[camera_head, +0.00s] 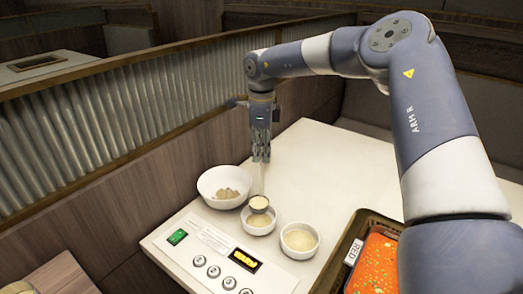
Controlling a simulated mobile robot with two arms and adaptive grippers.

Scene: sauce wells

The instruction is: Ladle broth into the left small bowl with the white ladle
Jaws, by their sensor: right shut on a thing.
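My right gripper (261,158) points down and is shut on the upright pale handle of the white ladle (259,204). The ladle's cup hangs over the left small bowl (258,230), and its top looks filled with something beige. I cannot tell whether the cup touches this bowl. The left small bowl is white with beige content, partly hidden by the cup. The right small bowl (299,254) is white and also holds beige content. A larger white bowl (208,188) behind to the left holds pale broth with brownish pieces. My left gripper is not in view.
A control panel (200,245) with a green switch, round buttons and a lit display lies in front of the bowls. A dark-rimmed tray (341,262) with orange-red content and a RED label stands at the right. The white table (315,165) is clear behind the bowls.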

